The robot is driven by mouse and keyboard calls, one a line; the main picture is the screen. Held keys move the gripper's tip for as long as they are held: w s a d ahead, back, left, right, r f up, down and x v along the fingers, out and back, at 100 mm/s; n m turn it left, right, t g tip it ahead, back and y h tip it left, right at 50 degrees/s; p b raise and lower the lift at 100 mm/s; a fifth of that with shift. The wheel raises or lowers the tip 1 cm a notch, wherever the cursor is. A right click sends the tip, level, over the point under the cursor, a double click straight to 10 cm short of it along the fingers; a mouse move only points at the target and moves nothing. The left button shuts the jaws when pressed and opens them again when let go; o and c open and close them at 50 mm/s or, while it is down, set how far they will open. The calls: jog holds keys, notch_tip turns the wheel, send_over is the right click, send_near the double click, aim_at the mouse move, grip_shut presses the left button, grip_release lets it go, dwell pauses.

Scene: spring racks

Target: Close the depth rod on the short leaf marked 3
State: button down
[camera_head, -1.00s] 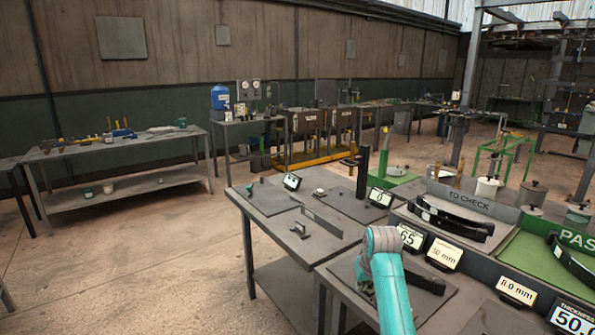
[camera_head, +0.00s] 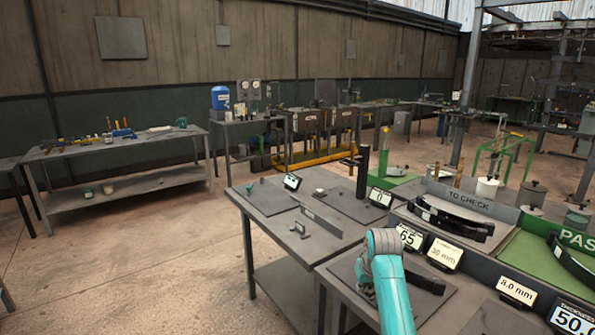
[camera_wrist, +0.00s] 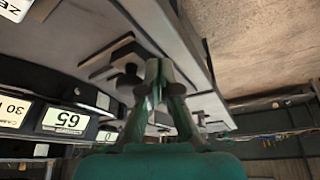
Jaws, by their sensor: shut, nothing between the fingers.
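In the wrist view my gripper (camera_wrist: 158,70) has its fingers together and empty, over the edge of a grey bench. Dark metal pieces (camera_wrist: 120,62) lie beside the fingertips; whether they touch cannot be told. In the head view my turquoise arm hides the gripper. Curved black leaves (camera_head: 450,220) lie in the rack marked TO CHECK, and another leaf (camera_head: 572,262) lies on the green PASS side. I cannot make out a number 3 on any leaf, nor pick out the depth rod with certainty.
A display reading 65 (camera_head: 410,237) and cards reading 30 mm (camera_head: 444,254) and 8.0 mm (camera_head: 516,291) stand along the rack front. A dark post (camera_head: 363,172) rises from the neighbouring bench (camera_head: 335,253). The floor at left is clear.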

jog(key=shift+w+d, duration=0.7)
jog(key=shift+d, duration=0.3)
jog(key=shift+w+d, duration=0.65)
jog(key=shift+d, duration=0.3)
dwell(0.6)
jog(key=shift+a, duration=0.1)
dwell(0.4)
jog(key=shift+r, duration=0.15)
jog(key=shift+s+a+r, duration=0.1)
jog(key=shift+r, duration=3.3)
